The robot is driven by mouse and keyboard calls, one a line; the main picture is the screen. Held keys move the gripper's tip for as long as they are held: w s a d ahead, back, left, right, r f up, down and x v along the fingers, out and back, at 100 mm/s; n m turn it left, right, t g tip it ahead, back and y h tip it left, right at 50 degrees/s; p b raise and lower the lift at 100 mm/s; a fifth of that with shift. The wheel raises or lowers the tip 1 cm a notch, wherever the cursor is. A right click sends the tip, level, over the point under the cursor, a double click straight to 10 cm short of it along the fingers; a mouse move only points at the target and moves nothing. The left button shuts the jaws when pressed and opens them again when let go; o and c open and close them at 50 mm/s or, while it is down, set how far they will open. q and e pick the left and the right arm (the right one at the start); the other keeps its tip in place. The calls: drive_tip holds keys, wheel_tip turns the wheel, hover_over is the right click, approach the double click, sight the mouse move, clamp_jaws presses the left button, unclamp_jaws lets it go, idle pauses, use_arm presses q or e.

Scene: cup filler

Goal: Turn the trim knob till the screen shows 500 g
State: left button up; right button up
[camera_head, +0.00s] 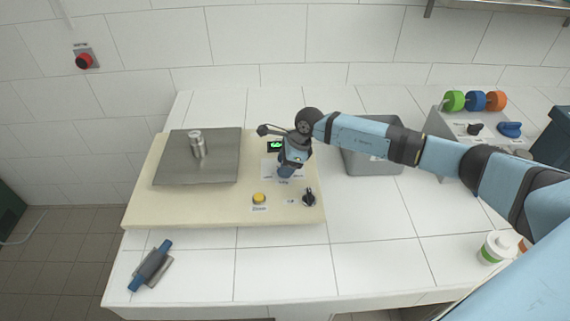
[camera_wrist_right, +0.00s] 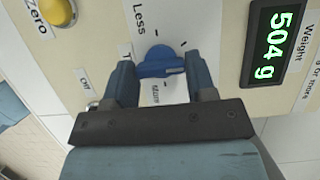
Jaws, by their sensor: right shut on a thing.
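The blue trim knob (camera_wrist_right: 160,62) sits on the cream panel between the two fingers of my right gripper (camera_wrist_right: 159,66). The right gripper is shut on it. In the head view my right gripper (camera_head: 287,169) reaches down to the panel and hides the knob. The screen (camera_wrist_right: 273,42) reads 504 g in green digits. The same screen (camera_head: 275,146) is partly covered by my wrist in the head view. A metal weight (camera_head: 198,145) stands on the grey scale plate (camera_head: 170,167). My left gripper is out of view.
A yellow Zero button (camera_head: 259,198) and a black switch knob (camera_head: 308,197) lie on the panel's front part. A grey bin (camera_head: 372,160) stands to the right. A blue-handled tool (camera_head: 150,265) lies at front left. The counter's front middle is clear.

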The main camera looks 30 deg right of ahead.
drive_tip(key=n+b, duration=0.2)
drive_tip(key=n+g+b, duration=0.1)
drive_tip(key=n+b, duration=0.1)
drive_tip(key=b, duration=0.1)
drive_tip(key=n+g+b, duration=0.1)
drive_tip(key=b, duration=0.2)
drive_tip(key=shift+w+f+n+y, duration=0.2)
drive_tip(key=shift+w+n+y, duration=0.1)
drive_tip(key=shift+n, duration=0.1)
drive_tip(key=n+g+b, duration=0.1)
drive_tip(key=n+b, duration=0.1)
drive_tip(key=b, duration=0.1)
drive_tip(key=shift+r, duration=0.1)
use_arm(q)
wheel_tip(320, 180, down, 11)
drive_tip(key=b, duration=0.1)
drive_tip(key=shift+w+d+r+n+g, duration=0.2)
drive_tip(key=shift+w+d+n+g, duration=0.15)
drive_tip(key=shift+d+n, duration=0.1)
use_arm(e)
drive_tip(key=shift+r+n, duration=0.15)
drive_tip(key=shift+n, duration=0.65)
drive_tip(key=shift+g, duration=0.3)
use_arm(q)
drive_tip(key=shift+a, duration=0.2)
use_arm(e)
drive_tip(key=o, duration=0.9)
drive_tip(key=shift+o, duration=0.2)
